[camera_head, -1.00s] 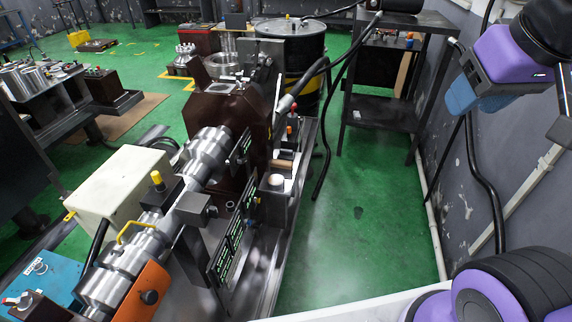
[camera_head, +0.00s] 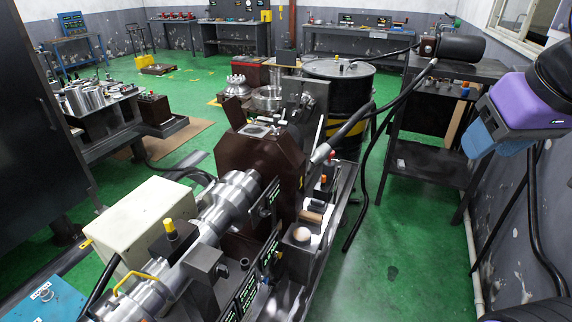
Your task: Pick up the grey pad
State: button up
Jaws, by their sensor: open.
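A small pale grey square piece (camera_head: 255,131) lies flat on top of the dark brown housing (camera_head: 243,165) in the middle of the head view. It may be the grey pad, but I cannot tell for certain. My gripper (camera_head: 480,138), with a purple body and blue end, is at the upper right. It is open, with nothing seen in it. It is well to the right of the housing and apart from it. The inner faces of its jaws are hidden.
A black barrel (camera_head: 340,95) and a dark shelf table (camera_head: 430,160) stand behind. Black hoses hang between them. Green floor (camera_head: 400,260) is free at the right front.

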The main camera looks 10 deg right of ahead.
aim_at(320, 206)
jog(key=i+l+u, duration=0.35)
jog(key=i+l, duration=0.25)
jog(key=l, duration=0.15)
jog(key=i+l+u, duration=0.4)
jog(key=l, duration=0.45)
jog(key=i+l+u, duration=0.2)
jog(key=l+u, duration=0.2)
jog(key=l, duration=0.3)
jog(key=i+l+u, duration=0.15)
jog(key=l+u, duration=0.3)
jog(key=l, duration=0.3)
jog(key=l+u, duration=0.4)
jog(key=l, duration=0.35)
jog(key=j, duration=0.25)
